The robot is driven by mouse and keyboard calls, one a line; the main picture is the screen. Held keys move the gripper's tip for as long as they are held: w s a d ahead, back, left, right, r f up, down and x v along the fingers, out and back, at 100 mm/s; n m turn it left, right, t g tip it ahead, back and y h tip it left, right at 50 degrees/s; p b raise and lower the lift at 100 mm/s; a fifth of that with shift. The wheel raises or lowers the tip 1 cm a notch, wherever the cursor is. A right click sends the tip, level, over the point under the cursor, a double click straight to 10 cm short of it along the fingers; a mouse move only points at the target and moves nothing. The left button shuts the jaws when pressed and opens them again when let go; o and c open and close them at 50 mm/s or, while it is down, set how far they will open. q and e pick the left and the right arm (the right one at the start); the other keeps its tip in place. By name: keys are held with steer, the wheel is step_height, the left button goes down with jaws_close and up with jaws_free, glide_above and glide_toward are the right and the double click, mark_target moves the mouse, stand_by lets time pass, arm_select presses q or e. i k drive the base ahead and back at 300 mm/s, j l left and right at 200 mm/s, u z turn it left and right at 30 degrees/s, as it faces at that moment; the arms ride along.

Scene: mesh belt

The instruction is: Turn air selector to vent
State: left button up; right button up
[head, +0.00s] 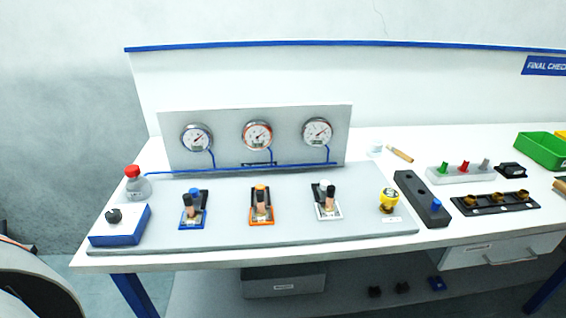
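A blue-sided box with a black knob (113,215) on its pale top sits at the left end of a grey panel (290,234) on the bench. A yellow knob or valve (389,199) stands at the panel's right end, beside a small pale label. Which of these two is the air selector I cannot tell, as their markings are too small to read. The pointing directions of both also cannot be made out. Neither of my grippers is in view, and nothing touches the panel.
Three levered units, blue (191,220), orange (262,216) and white (328,210), stand between them. Three gauges (257,135) are behind. A red-capped bottle (136,184) stands near the left edge. A dark block (421,200) and a fittings tray (495,203) lie right.

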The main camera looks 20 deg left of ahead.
mark_target(114, 216)
steer(key=u, duration=1.95)
